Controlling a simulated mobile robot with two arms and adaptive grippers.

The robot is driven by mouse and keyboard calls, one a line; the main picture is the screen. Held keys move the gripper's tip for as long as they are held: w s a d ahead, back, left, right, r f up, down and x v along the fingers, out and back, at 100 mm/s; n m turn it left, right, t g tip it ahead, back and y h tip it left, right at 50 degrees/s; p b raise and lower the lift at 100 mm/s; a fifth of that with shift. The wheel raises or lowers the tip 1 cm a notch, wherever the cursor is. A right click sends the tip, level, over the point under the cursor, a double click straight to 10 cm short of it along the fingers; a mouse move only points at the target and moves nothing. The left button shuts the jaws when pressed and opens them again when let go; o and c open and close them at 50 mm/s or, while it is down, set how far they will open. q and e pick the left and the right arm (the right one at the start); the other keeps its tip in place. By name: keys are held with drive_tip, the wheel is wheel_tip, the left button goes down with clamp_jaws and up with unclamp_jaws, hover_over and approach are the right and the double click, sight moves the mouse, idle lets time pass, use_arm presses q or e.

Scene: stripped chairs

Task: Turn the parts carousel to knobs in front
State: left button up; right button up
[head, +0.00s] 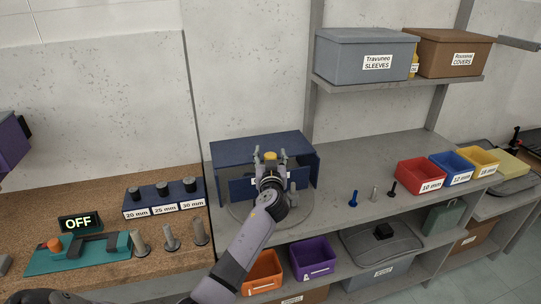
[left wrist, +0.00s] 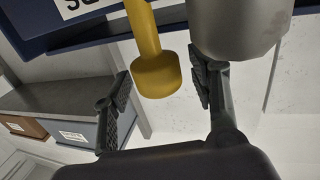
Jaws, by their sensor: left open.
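The parts carousel is a dark blue compartmented box (head: 262,143) on a round grey turntable (head: 240,211), standing on the grey bench. My left gripper (head: 271,163) is in front of its face and hides part of it, including most of a white label. The gripper is open. A yellow peg with a thick round end (head: 270,156) shows between its fingers; in the left wrist view this yellow peg (left wrist: 157,75) lies between the open fingertips (left wrist: 163,92), with gaps visible on both sides. A grey cylinder (left wrist: 237,25) is close by the right finger there. My right gripper is not in view.
Left of the carousel, a cork-topped bench holds a block of dark knobs (head: 163,198), grey posts (head: 171,238) and a teal fixture (head: 80,252). Orange (head: 262,272) and purple (head: 313,258) bins sit below.

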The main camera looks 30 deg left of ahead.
use_arm(q)
clamp_jaws()
idle(0.7)
